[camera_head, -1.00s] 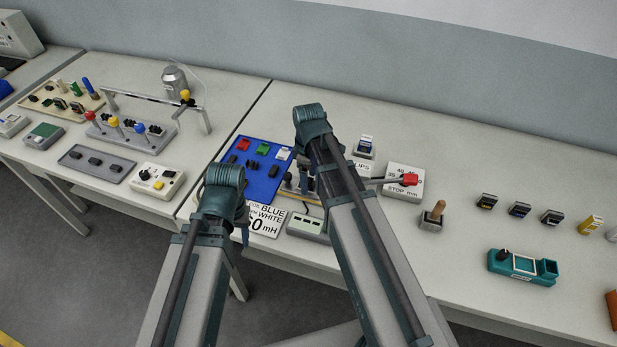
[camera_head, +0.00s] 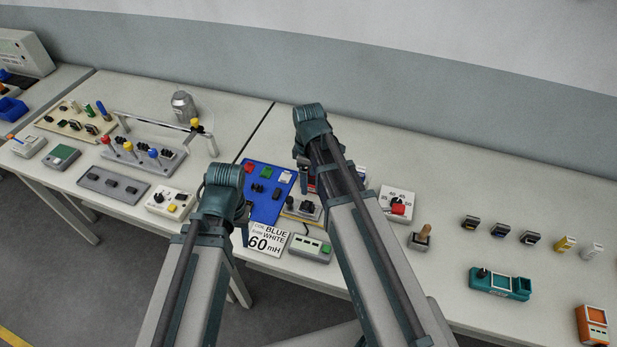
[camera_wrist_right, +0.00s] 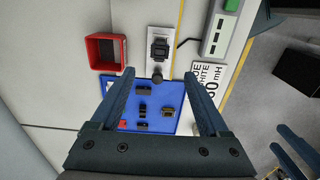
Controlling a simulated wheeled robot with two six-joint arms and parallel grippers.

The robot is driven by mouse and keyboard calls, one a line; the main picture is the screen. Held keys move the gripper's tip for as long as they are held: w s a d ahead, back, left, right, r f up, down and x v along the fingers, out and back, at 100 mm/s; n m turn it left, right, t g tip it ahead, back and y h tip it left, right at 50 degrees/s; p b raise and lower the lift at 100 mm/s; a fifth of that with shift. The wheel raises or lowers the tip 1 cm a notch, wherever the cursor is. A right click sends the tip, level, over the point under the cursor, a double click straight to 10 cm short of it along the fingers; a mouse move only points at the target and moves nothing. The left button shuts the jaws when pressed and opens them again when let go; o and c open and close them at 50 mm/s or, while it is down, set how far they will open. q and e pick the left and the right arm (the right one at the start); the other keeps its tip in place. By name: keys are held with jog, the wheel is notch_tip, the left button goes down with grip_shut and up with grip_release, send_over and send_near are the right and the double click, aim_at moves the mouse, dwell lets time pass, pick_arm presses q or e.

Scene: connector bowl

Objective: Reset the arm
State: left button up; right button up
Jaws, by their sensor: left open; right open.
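My right gripper (camera_wrist_right: 160,100) is open in the right wrist view, its two fingers apart with nothing between the tips. It is above the blue board (camera_wrist_right: 133,118), which carries several small connectors. In the head view the board (camera_head: 262,208) lies left of my right arm (camera_head: 325,150), which hides most of that gripper. My left arm's wrist (camera_head: 222,188) is at the board's left front, and its fingers are mostly hidden. My left gripper (camera_wrist_right: 292,152) also shows at the right edge of the right wrist view, open, with no object seen in it.
A white sign (camera_head: 268,241) and a grey box with a green button (camera_head: 311,247) lie near the table's front edge. A red open box (camera_wrist_right: 105,52) is near the right gripper.

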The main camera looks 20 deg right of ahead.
pick_arm(q)
jog(key=shift+r+p, duration=0.35)
jog(key=shift+r, duration=0.4)
pick_arm(e)
jog(key=shift+r, duration=0.8)
pick_arm(q)
jog(key=shift+f, duration=0.1)
pick_arm(e)
jog(key=shift+f, duration=0.1)
